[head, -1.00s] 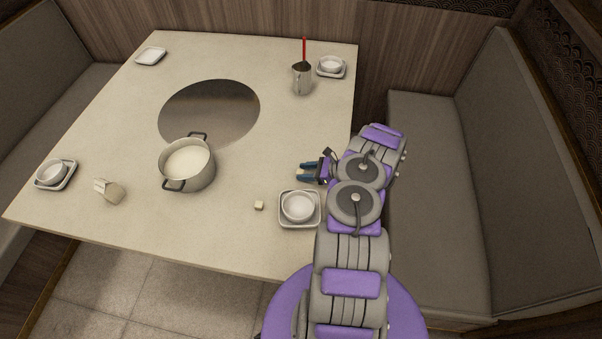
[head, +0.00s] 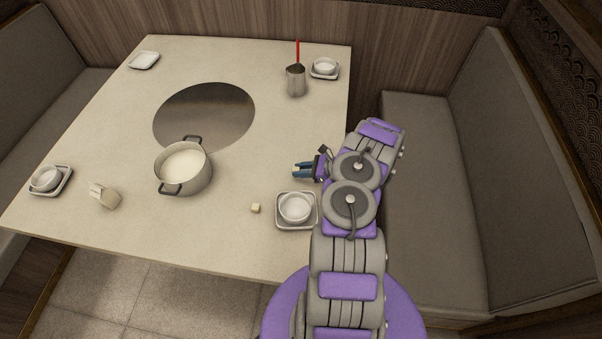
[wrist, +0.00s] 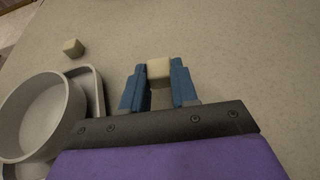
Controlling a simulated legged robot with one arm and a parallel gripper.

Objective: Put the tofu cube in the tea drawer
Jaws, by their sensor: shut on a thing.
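My gripper (head: 303,170) is low over the right part of the table, beyond the near white bowl. In the wrist view, its blue fingers (wrist: 159,87) are shut on a small cream tofu cube (wrist: 159,69) at their tips. That loose cube also shows in the head view (head: 255,208), left of the near bowl. The held cube is hard to make out in the head view. I cannot make out a tea drawer in either view.
A white bowl (head: 295,207) on a square saucer stands near my gripper. A pot (head: 184,168) of pale liquid stands mid-table. A metal cup (head: 296,80) with a red stick is at the back. A cup-like holder (head: 105,196) is at the left. Benches flank the table.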

